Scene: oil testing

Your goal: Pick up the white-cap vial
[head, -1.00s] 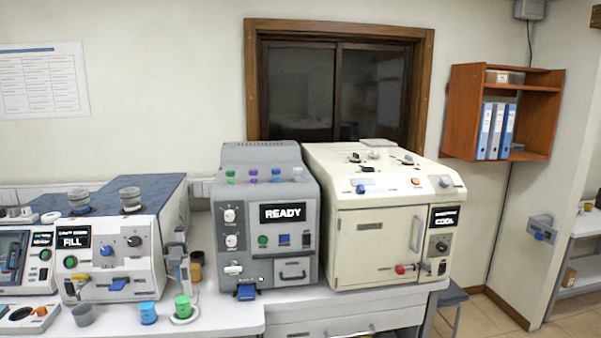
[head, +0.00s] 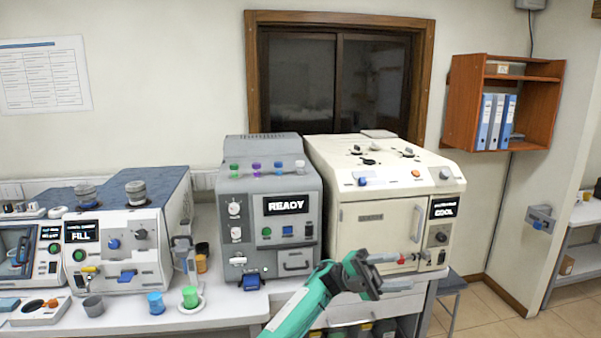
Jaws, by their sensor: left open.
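The white-cap vial (head: 299,165) stands at the right end of a row of capped vials on top of the grey machine marked READY (head: 268,234). Beside it are vials with blue (head: 278,168), purple (head: 256,168) and green (head: 233,170) caps. My left gripper (head: 404,272) is open and empty, in front of the cream machine's lower part. It is well below and to the right of the white-cap vial, with its fingers pointing right. My right gripper is not in view.
The cream machine marked COOL (head: 376,215) stands close to the right of the grey one. At left on the bench are a FILL machine (head: 118,245), a blue cup (head: 156,303), a green cup (head: 190,297) and a grey cup (head: 93,306). Open air lies above the vials.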

